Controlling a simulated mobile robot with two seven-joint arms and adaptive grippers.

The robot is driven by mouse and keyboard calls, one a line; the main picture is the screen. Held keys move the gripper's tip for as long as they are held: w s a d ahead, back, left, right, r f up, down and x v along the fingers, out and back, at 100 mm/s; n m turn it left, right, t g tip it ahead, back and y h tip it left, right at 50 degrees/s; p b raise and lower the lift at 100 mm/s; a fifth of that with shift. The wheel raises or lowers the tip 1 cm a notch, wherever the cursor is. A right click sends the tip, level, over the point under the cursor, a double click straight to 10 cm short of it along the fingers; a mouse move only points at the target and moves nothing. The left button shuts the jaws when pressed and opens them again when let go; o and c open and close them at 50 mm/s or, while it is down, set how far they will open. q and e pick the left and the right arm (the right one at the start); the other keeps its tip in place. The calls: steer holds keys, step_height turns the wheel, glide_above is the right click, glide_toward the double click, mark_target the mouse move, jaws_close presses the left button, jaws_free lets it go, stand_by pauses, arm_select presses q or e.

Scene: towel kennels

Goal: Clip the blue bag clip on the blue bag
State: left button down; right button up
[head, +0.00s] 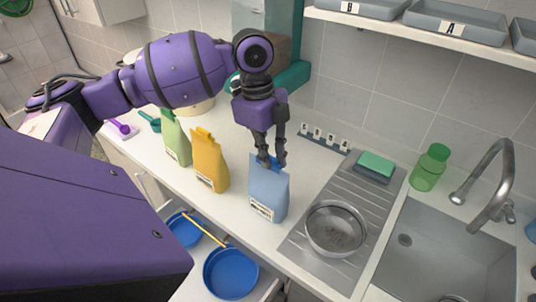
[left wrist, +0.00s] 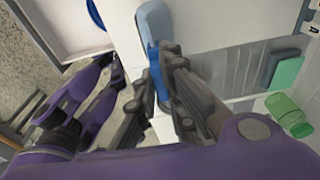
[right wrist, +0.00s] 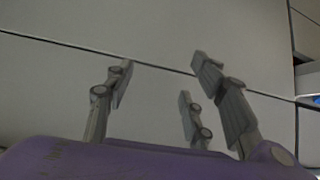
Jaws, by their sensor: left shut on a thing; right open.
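The light blue bag (head: 268,193) stands upright on the counter, left of the drainboard. My left gripper (head: 271,163) points down right above it, its fingers shut on the blue bag clip (head: 263,159) at the bag's top edge. In the left wrist view the clip (left wrist: 155,72) is a darker blue strip between the fingers, in line with the bag (left wrist: 155,22). The fingers hide much of the clip, so I cannot tell whether it grips the bag. My right gripper (right wrist: 160,86) is open and empty in the right wrist view, before pale panels.
A yellow bag (head: 209,160) and a green bag (head: 176,138) stand left of the blue bag. A metal bowl (head: 336,228) sits on the drainboard (head: 365,196), with the sink (head: 440,250) to its right. A numbered rack (head: 325,138) is behind. Blue bowls (head: 230,272) lie in an open drawer below.

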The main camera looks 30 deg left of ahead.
mark_target(270, 156)
arm_select(q)
steer(key=shift+f, duration=0.15)
stand_by(0.7)
steer(key=c, duration=1.3)
jaws_free()
steer(key=shift+r, duration=2.5)
